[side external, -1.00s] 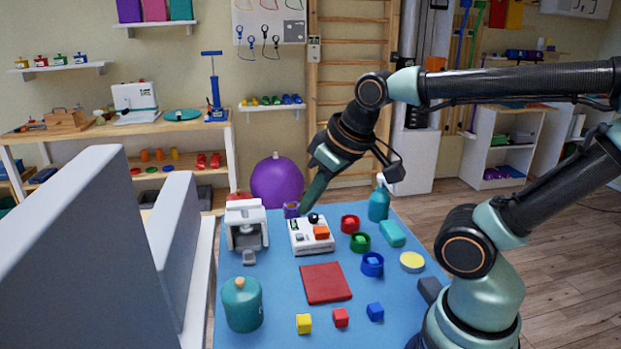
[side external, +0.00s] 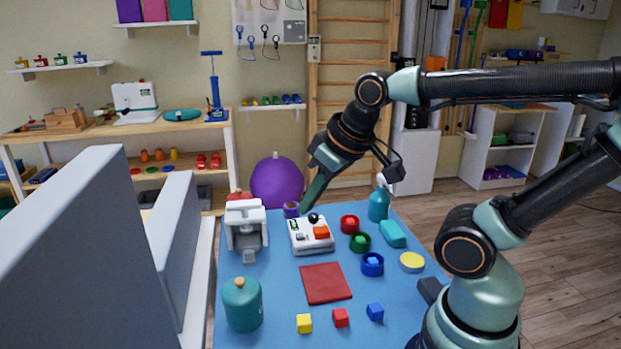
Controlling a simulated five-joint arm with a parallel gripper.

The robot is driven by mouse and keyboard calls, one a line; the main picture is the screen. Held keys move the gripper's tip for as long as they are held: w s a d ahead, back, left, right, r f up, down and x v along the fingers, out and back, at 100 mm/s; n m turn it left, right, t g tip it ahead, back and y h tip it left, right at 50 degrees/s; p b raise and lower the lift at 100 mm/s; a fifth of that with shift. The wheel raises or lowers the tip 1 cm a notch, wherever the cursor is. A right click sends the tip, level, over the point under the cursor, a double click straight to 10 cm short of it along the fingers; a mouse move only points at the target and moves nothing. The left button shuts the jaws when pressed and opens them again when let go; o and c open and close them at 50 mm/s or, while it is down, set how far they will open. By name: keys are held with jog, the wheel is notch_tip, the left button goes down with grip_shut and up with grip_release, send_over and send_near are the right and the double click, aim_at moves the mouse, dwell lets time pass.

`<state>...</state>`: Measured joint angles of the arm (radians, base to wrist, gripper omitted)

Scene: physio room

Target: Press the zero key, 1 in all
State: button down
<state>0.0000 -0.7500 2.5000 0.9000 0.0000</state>
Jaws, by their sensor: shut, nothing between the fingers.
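A small white device (side external: 304,246) sits on the blue table top, with a dark round knob (side external: 313,218), an orange-red block-like key (side external: 321,232) and a small grey key (side external: 299,236) on its top face. Which of these is the zero key I cannot tell, as the markings are too small to read. My gripper (side external: 304,211) is shut and empty. It points down and to the left, and its tip is at the device's back edge, close to the dark knob. Whether the tip touches the device I cannot tell.
A white and grey apparatus (side external: 245,226) stands left of the device. A teal bottle (side external: 379,204), red cup (side external: 349,224), green cup (side external: 360,243) and blue cup (side external: 372,265) stand right. A red mat (side external: 325,284), small cubes and a teal jar (side external: 242,305) are in front.

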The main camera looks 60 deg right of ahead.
dwell(0.4)
jog(key=m+g, duration=0.6)
jog(key=m, duration=0.3)
send_over(299, 235)
notch_tip(299, 235, down, 6)
jog(key=shift+f, duration=0.2)
notch_tip(299, 235, down, 14)
jog(key=shift+r, duration=0.1)
